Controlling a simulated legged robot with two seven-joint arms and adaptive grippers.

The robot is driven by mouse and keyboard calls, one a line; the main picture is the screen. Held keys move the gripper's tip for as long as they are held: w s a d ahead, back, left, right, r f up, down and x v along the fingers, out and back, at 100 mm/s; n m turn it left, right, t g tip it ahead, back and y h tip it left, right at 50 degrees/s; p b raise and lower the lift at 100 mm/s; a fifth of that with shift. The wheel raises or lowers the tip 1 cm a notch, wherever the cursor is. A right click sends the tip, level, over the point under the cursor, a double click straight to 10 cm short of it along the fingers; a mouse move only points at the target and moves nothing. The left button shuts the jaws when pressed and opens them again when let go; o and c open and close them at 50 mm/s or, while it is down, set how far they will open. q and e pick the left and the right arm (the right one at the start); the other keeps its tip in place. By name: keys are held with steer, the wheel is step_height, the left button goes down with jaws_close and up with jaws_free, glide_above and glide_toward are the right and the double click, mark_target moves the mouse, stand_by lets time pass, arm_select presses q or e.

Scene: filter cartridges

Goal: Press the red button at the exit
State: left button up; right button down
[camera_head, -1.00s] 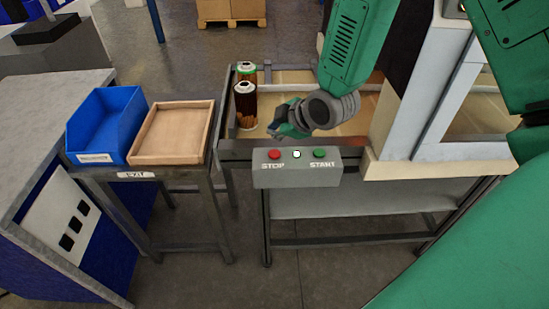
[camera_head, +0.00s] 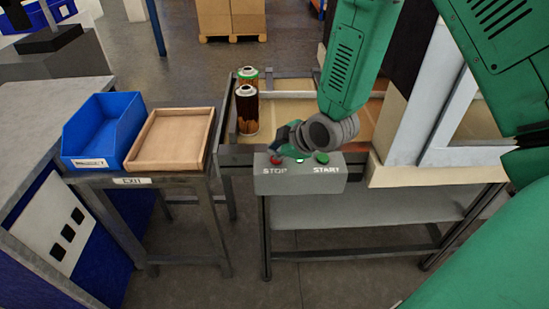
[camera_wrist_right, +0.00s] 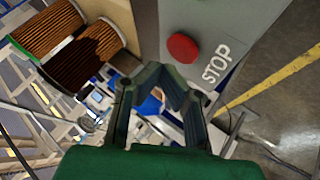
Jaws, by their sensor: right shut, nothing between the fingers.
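The grey control box (camera_head: 300,183) is on the front of the conveyor, with STOP and START labels. Its red button (camera_head: 275,161) sits above STOP, partly covered by my gripper in the head view. In the right wrist view the red button (camera_wrist_right: 183,47) shows fully, just beyond the fingertips. My right gripper (camera_head: 279,154) is shut and empty, its fingertips at the red button in the head view; the right wrist view also shows it (camera_wrist_right: 166,80). I cannot tell whether they touch. A green button (camera_head: 321,158) sits above START. My left gripper is out of view.
A white frame (camera_head: 425,100) stands right.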

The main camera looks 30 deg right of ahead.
steer(key=shift+d+f, duration=0.15)
steer(key=shift+d, duration=0.4)
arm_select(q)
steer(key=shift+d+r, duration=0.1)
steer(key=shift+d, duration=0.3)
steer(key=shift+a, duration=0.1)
arm_select(e)
steer(key=shift+a, duration=0.15)
steer(key=shift+a, duration=0.15)
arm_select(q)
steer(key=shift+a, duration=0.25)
arm_select(e)
steer(key=shift+a, duration=0.15)
steer(key=shift+f, duration=0.25)
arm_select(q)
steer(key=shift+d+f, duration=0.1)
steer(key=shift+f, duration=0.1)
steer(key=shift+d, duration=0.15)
arm_select(e)
steer(key=shift+d, duration=0.3)
